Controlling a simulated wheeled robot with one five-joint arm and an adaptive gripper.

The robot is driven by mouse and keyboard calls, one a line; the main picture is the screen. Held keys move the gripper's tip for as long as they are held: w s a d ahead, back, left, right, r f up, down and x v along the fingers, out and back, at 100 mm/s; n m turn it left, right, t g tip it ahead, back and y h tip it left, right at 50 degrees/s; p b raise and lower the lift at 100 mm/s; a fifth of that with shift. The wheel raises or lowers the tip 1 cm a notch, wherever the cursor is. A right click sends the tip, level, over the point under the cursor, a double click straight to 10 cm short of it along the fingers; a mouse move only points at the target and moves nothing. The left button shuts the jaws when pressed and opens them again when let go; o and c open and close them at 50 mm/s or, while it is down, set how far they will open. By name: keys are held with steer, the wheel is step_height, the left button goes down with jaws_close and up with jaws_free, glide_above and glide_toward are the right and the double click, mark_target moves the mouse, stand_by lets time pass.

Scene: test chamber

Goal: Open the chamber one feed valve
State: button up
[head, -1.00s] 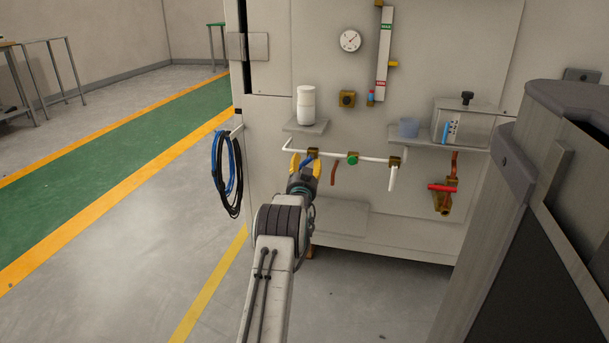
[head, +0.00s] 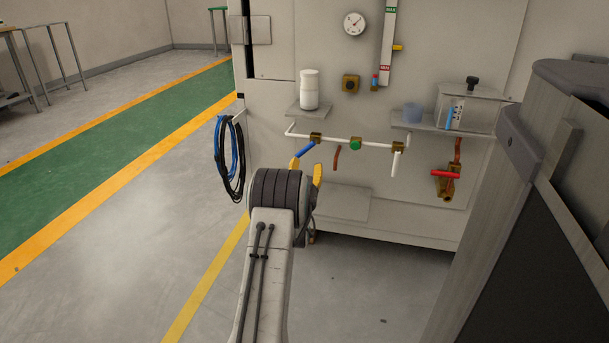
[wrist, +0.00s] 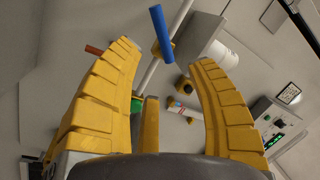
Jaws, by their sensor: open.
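A brass valve (head: 316,138) with a blue lever handle sits at the left of the white pipe (head: 375,143) on the panel. The blue handle (head: 304,150) slants down to the left. In the wrist view the blue handle (wrist: 161,32) lies just beyond and between the fingertips, apart from them. A white-handled valve (head: 397,149) hangs at the pipe's right end. No label naming chamber one is legible.
A green knob (head: 355,144) sits mid-pipe, and a red-handled valve (head: 446,175) is lower right. A white canister (head: 309,88) stands on a small shelf above the pipe. Coiled hoses (head: 230,160) hang at the left. A grey cabinet (head: 540,200) is close on the right.

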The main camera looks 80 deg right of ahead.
steer(key=shift+v, duration=0.9)
